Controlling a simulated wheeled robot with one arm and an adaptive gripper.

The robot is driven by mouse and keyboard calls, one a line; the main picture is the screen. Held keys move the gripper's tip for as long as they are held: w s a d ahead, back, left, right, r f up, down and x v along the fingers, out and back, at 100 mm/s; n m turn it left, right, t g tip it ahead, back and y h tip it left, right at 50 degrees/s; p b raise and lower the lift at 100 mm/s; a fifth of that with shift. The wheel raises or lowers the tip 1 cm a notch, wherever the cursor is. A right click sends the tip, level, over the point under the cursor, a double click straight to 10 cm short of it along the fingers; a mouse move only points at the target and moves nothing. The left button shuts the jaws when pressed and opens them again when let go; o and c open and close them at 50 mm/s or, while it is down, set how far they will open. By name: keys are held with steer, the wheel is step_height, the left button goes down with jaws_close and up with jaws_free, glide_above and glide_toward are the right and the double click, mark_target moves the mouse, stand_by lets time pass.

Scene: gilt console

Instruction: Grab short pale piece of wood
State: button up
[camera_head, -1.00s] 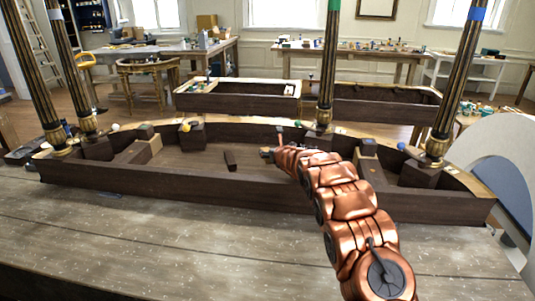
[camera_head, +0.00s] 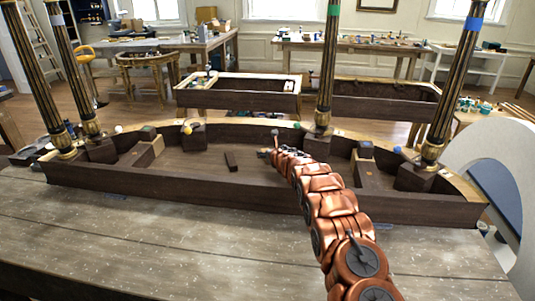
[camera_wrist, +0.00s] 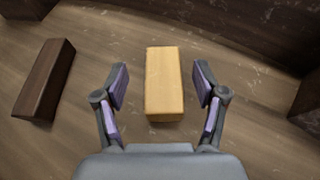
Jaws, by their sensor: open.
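The short pale piece of wood (camera_wrist: 164,84) is a light yellow block lying in the middle of the wrist view, on a brown wooden floor. My gripper (camera_wrist: 160,84) is open, with one purple-padded finger on each side of the block and a gap on both sides. Its height above the floor is hard to judge. In the head view my gripper (camera_head: 270,151) reaches into the console's inside, right of its middle. The pale block cannot be made out there, hidden by or lost near my arm.
A dark wood block (camera_wrist: 45,79) lies to the left of the pale one; it also shows in the head view (camera_head: 231,161). The dark console frame (camera_head: 170,185) has low walls around it and tall columns (camera_head: 328,70). A dark wall (camera_wrist: 230,30) runs across the wrist view's top.

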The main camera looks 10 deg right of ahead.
steer(key=shift+w+a+p, duration=0.1)
steer(key=shift+w+p, duration=0.4)
steer(key=shift+p, duration=0.3)
steer(key=shift+w+f+p, duration=0.25)
steer(key=shift+f+p, duration=0.2)
steer(key=shift+p, duration=0.2)
steer(key=shift+c, duration=0.4)
steer(key=c, duration=1.2)
